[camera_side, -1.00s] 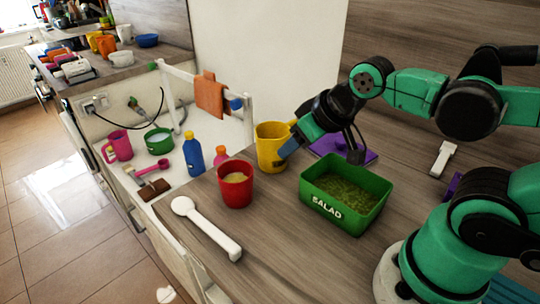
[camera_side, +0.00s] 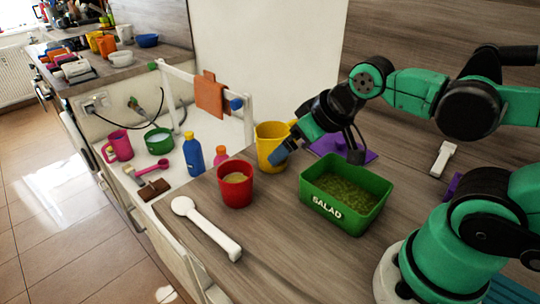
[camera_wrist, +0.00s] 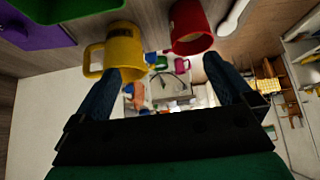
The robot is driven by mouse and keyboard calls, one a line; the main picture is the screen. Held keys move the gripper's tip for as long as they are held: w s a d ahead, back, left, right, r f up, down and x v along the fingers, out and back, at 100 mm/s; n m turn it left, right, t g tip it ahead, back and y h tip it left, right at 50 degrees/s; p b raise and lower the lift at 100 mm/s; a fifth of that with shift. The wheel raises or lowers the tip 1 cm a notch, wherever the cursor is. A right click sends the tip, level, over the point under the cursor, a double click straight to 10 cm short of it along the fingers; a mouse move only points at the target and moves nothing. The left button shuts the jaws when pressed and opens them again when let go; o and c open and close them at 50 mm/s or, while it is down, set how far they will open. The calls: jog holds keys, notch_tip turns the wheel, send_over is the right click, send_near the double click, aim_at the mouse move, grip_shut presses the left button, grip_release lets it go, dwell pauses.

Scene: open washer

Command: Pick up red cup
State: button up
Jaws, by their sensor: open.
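The red cup (camera_side: 236,185) stands upright on the wooden counter, with something pale tan inside. A yellow mug (camera_side: 270,143) stands behind it to the right. My gripper (camera_side: 283,152) is in front of the yellow mug's right side, above and to the right of the red cup, apart from the cup. In the wrist view, the red cup (camera_wrist: 190,27) is at the top, partly cut off, beyond the blue fingers. The yellow mug (camera_wrist: 122,48) is left of it, near the left finger. My gripper (camera_wrist: 161,66) is open, with no object held between its fingers.
A green salad box (camera_side: 345,205) stands right of the cup, and a white spoon (camera_side: 207,227) lies in front of it. A purple object (camera_side: 342,146) lies behind the box.

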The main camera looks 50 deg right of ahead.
notch_tip(320, 180, up, 5)
jog(key=n+g+h, duration=0.2)
jog(key=n+h, duration=1)
jog(key=n, duration=1)
send_over(229, 196)
jog(key=a, duration=0.2)
jog(key=f, duration=1)
jog(key=s+f, duration=0.1)
jog(key=f, duration=0.4)
jog(key=shift+f, duration=0.4)
jog(key=shift+w+d+f, duration=0.1)
jog(key=shift+d+f, duration=0.1)
jog(key=shift+f, duration=0.3)
jog(key=shift+x, duration=2.6)
jog(key=shift+r, duration=0.1)
jog(key=c, duration=1.1)
